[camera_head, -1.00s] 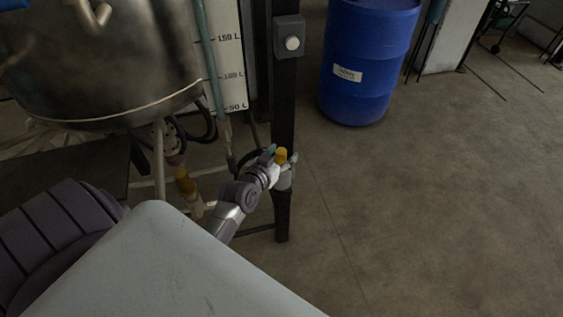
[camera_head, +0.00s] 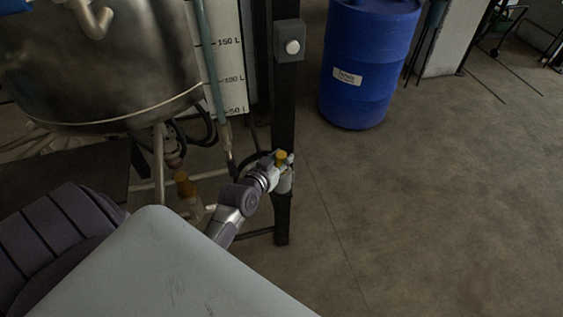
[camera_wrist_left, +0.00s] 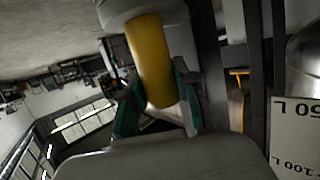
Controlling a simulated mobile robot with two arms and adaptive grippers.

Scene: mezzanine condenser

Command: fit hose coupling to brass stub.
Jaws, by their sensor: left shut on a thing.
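A yellow cylindrical piece, apparently the hose coupling (camera_head: 281,155), stands upright at a grey cup-like holder (camera_head: 284,182) on the dark post. My left gripper (camera_head: 283,161) is shut on it. In the left wrist view the yellow coupling (camera_wrist_left: 150,58) sits between the teal pads of the left gripper (camera_wrist_left: 160,105), its other end against the grey holder (camera_wrist_left: 140,9). I cannot tell how deep it sits in the holder. A brass-coloured fitting, perhaps the brass stub (camera_head: 184,185), shows below the tank, left of my gripper. My right gripper is out of view.
The dark post (camera_head: 284,110) carries a grey box with a round button (camera_head: 290,42). The steel tank (camera_head: 95,65) and dark hoses fill the left. A blue drum (camera_head: 365,65) stands behind. The floor at the right is clear.

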